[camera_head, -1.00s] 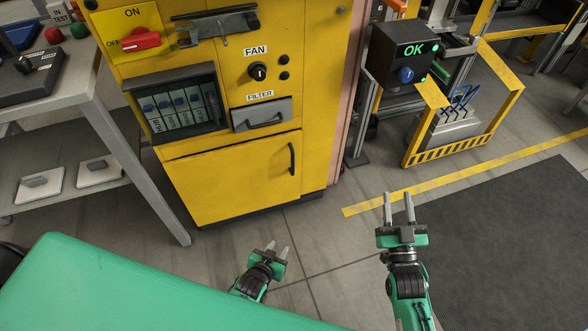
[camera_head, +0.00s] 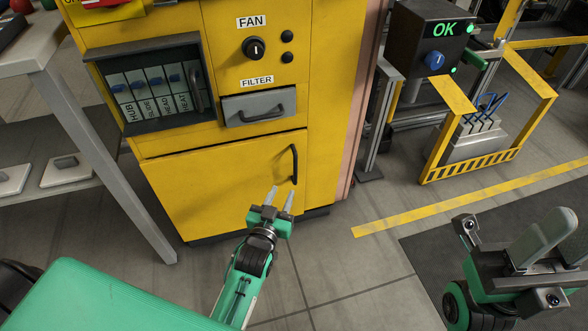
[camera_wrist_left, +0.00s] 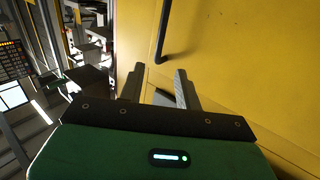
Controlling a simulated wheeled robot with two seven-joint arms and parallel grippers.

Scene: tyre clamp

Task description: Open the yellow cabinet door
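The yellow cabinet door (camera_head: 215,185) is the lower panel of the yellow cabinet and is closed. Its dark vertical bar handle (camera_head: 294,164) is near the door's right edge. My left gripper (camera_head: 279,197) is open and empty, just below the handle and apart from it in the head view. In the left wrist view the handle (camera_wrist_left: 161,35) stands ahead of the two spread fingers, with the yellow door (camera_wrist_left: 235,60) to the right. My right gripper (camera_head: 540,240) is large and close to the camera at lower right, empty, its two fingers apart.
A grey table (camera_head: 85,130) stands left. A black OK box (camera_head: 428,38) and yellow-framed stand (camera_head: 470,160) are right. Floor before the cabinet is clear.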

